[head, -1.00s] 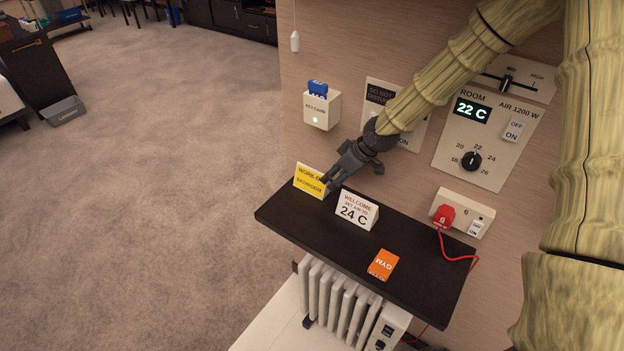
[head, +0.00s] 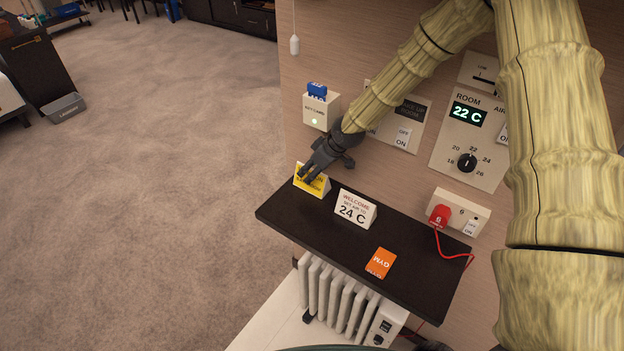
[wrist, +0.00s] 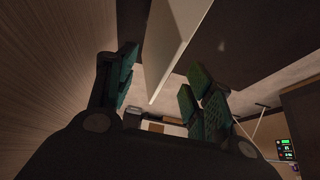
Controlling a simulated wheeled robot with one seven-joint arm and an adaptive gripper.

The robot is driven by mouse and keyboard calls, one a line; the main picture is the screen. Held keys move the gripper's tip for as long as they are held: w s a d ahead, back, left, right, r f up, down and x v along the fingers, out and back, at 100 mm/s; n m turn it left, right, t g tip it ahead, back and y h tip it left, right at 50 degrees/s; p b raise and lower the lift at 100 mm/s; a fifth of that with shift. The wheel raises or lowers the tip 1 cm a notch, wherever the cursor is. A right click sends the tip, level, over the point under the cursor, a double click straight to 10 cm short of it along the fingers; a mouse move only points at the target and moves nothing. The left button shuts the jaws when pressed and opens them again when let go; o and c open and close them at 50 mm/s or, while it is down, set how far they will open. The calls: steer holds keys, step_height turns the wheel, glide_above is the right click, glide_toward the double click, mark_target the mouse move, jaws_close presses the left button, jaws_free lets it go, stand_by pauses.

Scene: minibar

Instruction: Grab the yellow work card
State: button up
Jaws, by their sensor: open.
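The yellow work card (head: 318,189) is a folded tent card standing at the left end of the dark shelf (head: 283,213). My gripper (head: 306,177) is at this card, with its dark fingers over the upper part of the card's yellow face and hiding some of its print. In the wrist view a pale slab (wrist: 175,42), apparently the card, reaches in between the spread fingers of my gripper (wrist: 165,88). The gripper is open. I cannot tell whether a finger touches the card.
A white welcome card (head: 354,209) stands just right of the yellow one. An orange gym card (head: 379,263) lies farther right. A red plug (head: 440,214) with a red cord is at the shelf's right. The key-card box (head: 320,110) is on the wall above. A radiator stands below.

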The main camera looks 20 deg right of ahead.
steer(key=shift+f, duration=0.4)
stand_by(0.6)
steer(key=c, duration=0.9)
